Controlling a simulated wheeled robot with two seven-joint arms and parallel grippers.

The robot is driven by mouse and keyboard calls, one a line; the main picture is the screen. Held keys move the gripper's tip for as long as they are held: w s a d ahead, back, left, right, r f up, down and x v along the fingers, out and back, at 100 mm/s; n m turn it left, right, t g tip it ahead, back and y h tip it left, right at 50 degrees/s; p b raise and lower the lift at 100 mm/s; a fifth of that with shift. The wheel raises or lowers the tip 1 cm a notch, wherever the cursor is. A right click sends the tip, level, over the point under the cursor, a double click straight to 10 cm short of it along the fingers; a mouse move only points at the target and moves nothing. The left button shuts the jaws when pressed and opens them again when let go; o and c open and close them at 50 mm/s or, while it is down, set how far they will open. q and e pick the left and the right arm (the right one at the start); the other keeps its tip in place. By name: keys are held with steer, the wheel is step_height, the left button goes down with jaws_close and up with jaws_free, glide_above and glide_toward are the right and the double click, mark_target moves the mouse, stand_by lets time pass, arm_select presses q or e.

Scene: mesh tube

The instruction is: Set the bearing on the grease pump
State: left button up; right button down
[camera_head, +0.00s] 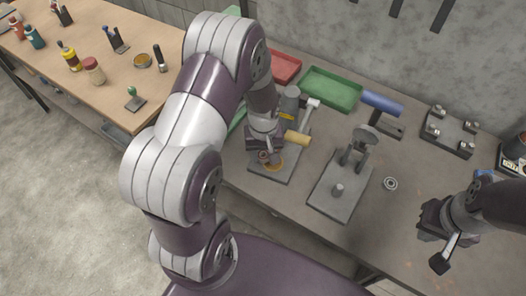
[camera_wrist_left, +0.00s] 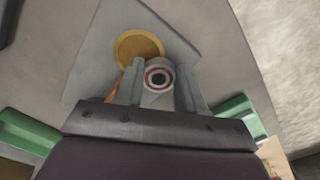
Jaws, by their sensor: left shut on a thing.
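My left gripper (camera_head: 267,156) is shut on a small round bearing with a red ring and dark centre, which shows between the fingers in the left wrist view (camera_wrist_left: 158,79). My right gripper (camera_head: 431,238) is apart from the pump, at the right, and looks open and empty.
A grey press-like stand (camera_head: 335,202) is right of the pump, with a loose metal ring (camera_head: 390,184) beside it. Green (camera_head: 331,90) and red (camera_head: 286,67) trays, a blue-handled tool (camera_head: 382,103) and a block with posts (camera_head: 449,131) stand behind.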

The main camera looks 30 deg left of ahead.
arm_select(q)
steer(key=shift+f, duration=0.35)
steer(key=o, duration=1.1)
steer(key=shift+o, duration=0.2)
step_height(320, 180, up, 13)
steer(key=b, duration=0.1)
steer(key=s+d+m+t, duration=0.1)
steer(key=s+d+m, duration=0.4)
steer(key=s, duration=0.3)
steer(key=shift+s+f+m, duration=0.15)
steer(key=shift+f+m, duration=0.2)
steer(key=shift+m, duration=0.55)
